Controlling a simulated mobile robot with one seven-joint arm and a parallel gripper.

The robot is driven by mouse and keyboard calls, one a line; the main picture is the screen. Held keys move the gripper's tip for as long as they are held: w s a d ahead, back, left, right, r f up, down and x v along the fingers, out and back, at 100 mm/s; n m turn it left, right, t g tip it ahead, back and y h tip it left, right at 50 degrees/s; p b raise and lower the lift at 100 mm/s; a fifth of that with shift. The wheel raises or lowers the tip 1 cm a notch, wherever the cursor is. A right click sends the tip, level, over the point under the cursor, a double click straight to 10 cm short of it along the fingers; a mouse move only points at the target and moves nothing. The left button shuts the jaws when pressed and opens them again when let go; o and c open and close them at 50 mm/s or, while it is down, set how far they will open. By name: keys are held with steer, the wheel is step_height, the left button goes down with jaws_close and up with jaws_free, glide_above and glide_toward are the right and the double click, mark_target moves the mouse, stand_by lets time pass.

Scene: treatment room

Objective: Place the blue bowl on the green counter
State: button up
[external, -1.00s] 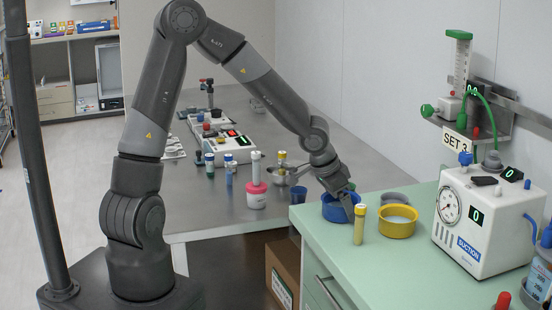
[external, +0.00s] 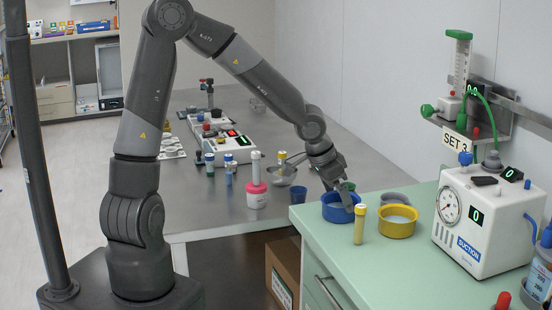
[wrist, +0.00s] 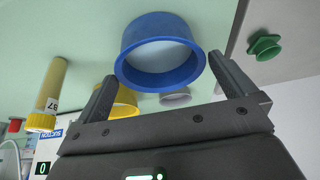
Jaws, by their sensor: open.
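The blue bowl (external: 336,213) sits upright on the green counter (external: 400,262), near its left back corner. It also shows in the wrist view (wrist: 130,48), with its round opening towards the camera. My gripper (external: 346,197) is just above the bowl at its back right side. In the wrist view my gripper (wrist: 162,68) has its two fingers spread wide, with the bowl showing between and beyond their tips. Nothing is held. The fingertips are partly hidden against the bowl in the external view, so any contact cannot be told.
A yellow-capped tube (external: 360,226) stands close in front of the bowl. A yellow bowl (external: 397,228) is to its right, with a grey bowl (external: 394,199) behind. A suction unit (external: 488,228) stands farther right. The counter's front middle is clear.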

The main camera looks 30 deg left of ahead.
steer(key=v, duration=0.9)
steer(key=s+a+r+n+y, duration=0.1)
steer(key=s+a+r+n, duration=0.2)
steer(key=a, duration=0.6)
steer(key=s+a+r+n+t+y, duration=0.1)
steer(key=s+a+r+n, duration=0.2)
steer(key=s+a, duration=0.3)
steer(key=s+a+r+n+t+y, duration=0.1)
steer(key=s+a+r+n, duration=0.2)
steer(key=a, duration=1)
steer(key=shift+s+a, duration=0.35)
steer(key=shift+s, duration=0.55)
